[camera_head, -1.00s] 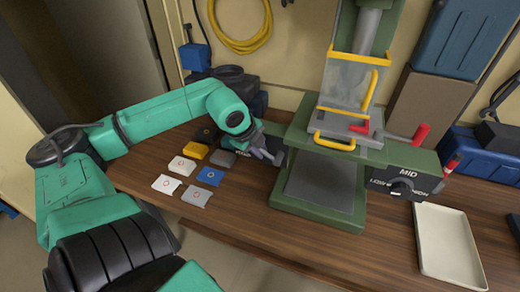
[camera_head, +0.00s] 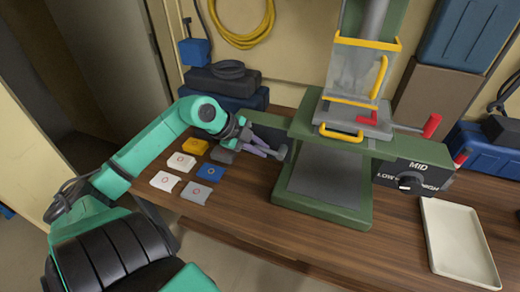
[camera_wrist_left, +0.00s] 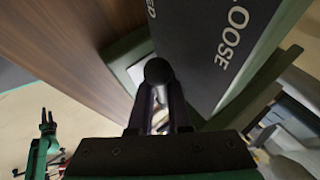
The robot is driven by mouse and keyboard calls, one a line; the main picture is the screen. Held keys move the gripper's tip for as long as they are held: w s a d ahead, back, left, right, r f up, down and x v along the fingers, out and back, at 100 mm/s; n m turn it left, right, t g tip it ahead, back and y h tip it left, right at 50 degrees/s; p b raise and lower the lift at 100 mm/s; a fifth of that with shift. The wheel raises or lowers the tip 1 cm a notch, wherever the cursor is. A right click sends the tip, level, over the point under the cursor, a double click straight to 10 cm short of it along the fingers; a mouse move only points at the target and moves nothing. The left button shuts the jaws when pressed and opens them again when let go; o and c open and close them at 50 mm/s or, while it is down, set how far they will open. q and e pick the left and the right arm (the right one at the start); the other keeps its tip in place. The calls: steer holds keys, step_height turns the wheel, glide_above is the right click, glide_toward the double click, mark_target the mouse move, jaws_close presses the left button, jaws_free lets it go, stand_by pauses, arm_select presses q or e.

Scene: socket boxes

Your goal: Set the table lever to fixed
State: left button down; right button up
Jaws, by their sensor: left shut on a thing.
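The table lever's dark round knob (camera_wrist_left: 158,70) shows in the left wrist view between the fingertips of my left gripper (camera_wrist_left: 160,98). The gripper is shut on it. Beside it a dark panel (camera_wrist_left: 200,45) reads "LOOSE", with the end of another word, "ED", at the top edge. In the head view my left gripper (camera_head: 268,151) is at the left side of the green press (camera_head: 318,215), with the grey lever end (camera_head: 282,152) at its fingertips.
Several coloured tiles, including a blue one (camera_head: 210,172), lie left of the press. A dial (camera_head: 406,183) marked LOW, MID, HIGH is on its right, with a red-handled lever (camera_head: 431,126) above. A cream tray (camera_head: 452,215) lies at right. The front wood is clear.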

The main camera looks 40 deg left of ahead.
arm_select(q)
steer(key=shift+w+d+f+n+t+h+b, duration=0.15)
steer(key=shift+f+n+t+h+b, duration=0.35)
steer(key=shift+f+t+h, duration=0.7)
steer(key=shift+s+d+f+n+t+h+b, duration=0.15)
steer(key=shift+f+n+t+h+b, duration=0.4)
steer(key=shift+h, duration=1.15)
steer(key=shift+w+d+f, duration=0.1)
steer(key=shift+f, duration=0.1)
steer(key=c, duration=1.2)
jaws_free()
steer(key=shift+o, duration=0.2)
steer(key=b+v, duration=0.1)
steer(key=v, duration=1.3)
steer(key=shift+a+r+b, duration=0.15)
steer(key=shift+a+b, duration=0.1)
steer(key=shift+b, duration=0.05)
